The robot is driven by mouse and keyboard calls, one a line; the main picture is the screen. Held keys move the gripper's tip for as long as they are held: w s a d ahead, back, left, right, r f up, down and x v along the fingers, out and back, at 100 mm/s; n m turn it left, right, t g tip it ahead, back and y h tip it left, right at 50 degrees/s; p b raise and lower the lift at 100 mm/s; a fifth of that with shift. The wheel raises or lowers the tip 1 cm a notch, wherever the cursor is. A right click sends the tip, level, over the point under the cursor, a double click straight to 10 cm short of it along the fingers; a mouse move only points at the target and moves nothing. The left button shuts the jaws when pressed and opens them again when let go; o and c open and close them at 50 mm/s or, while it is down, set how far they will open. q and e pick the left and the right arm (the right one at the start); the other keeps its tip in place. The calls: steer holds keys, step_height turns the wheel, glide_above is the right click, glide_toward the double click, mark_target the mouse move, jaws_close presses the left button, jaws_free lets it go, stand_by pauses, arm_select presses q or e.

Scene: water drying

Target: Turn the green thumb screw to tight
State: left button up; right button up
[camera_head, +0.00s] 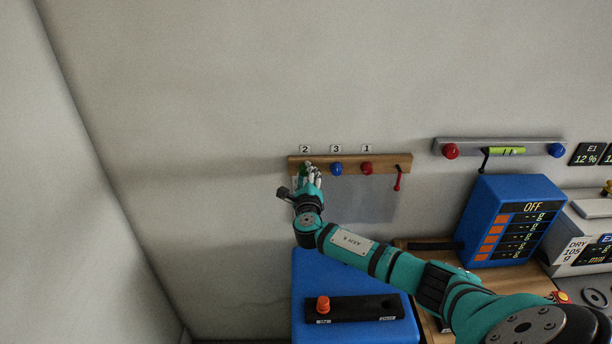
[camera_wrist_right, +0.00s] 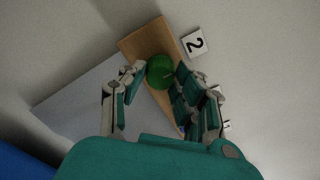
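The green thumb screw (camera_wrist_right: 160,72) is a round green knob on the left end of a wooden strip, under the label 2. It also shows in the head view (camera_head: 304,169), partly hidden by my fingers. My right gripper (camera_head: 312,172) is at this screw. In the right wrist view, the fingers of my right gripper (camera_wrist_right: 160,76) lie on both sides of the knob, bent inward, with the tips very near it. I cannot tell whether they touch it. My left gripper is not in view.
A blue knob (camera_head: 336,169), a red knob (camera_head: 367,168) and a red lever (camera_head: 398,178) sit further right on the wooden strip (camera_head: 351,160). A grey bar (camera_head: 480,143) with two more knobs is beyond. A blue box (camera_head: 510,220) reading OFF stands at right.

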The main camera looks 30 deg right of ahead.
jaws_close()
